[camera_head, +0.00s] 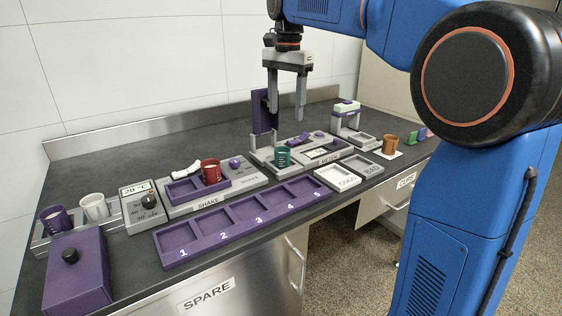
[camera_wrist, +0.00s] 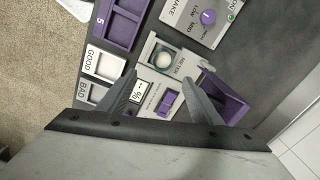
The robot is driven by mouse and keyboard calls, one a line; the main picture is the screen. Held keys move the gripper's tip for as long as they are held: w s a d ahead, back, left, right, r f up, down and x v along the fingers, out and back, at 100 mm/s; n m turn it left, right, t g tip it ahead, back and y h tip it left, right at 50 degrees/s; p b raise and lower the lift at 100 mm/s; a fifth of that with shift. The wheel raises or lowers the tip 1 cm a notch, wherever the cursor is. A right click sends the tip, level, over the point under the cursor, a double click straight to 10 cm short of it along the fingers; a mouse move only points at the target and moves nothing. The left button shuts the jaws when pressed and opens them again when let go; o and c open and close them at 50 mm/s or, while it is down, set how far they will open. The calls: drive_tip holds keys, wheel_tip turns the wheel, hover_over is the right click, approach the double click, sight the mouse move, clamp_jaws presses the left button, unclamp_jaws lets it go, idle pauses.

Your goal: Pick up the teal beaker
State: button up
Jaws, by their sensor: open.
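The teal beaker (camera_head: 283,157) stands upright on the left part of a grey station, in front of a purple upright block (camera_head: 263,110). In the wrist view, the teal beaker (camera_wrist: 163,59) is seen from above, as a round rim with a pale inside, in a light square recess of the station marked METER. My gripper (camera_head: 286,112) is open and empty, pointing down above the beaker and apart from it. In the wrist view, my gripper (camera_wrist: 160,74) has its two fingers spread, with the beaker just beyond the tips.
A purple numbered tray (camera_head: 245,222) lies in front. Left of the beaker is the SHAKE station (camera_head: 240,182) with a red beaker (camera_head: 211,171). GOOD (camera_head: 337,179) and BAD (camera_head: 362,166) trays lie to the right. A brown beaker (camera_head: 390,143) stands farther right.

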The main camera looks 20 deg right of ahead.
hover_over(282, 150)
drive_tip(key=s, duration=0.3)
wheel_tip(282, 150, down, 9)
drive_tip(key=shift+w+a+f, duration=0.1)
drive_tip(key=shift+w+f, duration=0.05)
drive_tip(key=shift+f, duration=0.7)
drive_tip(key=shift+w+a+f, duration=0.1)
drive_tip(key=shift+w+f, duration=0.1)
drive_tip(key=shift+f, duration=0.6)
drive_tip(key=shift+w+f, duration=0.15)
drive_tip(key=shift+f, duration=0.7)
drive_tip(key=shift+c, duration=0.7)
drive_tip(key=c, duration=1)
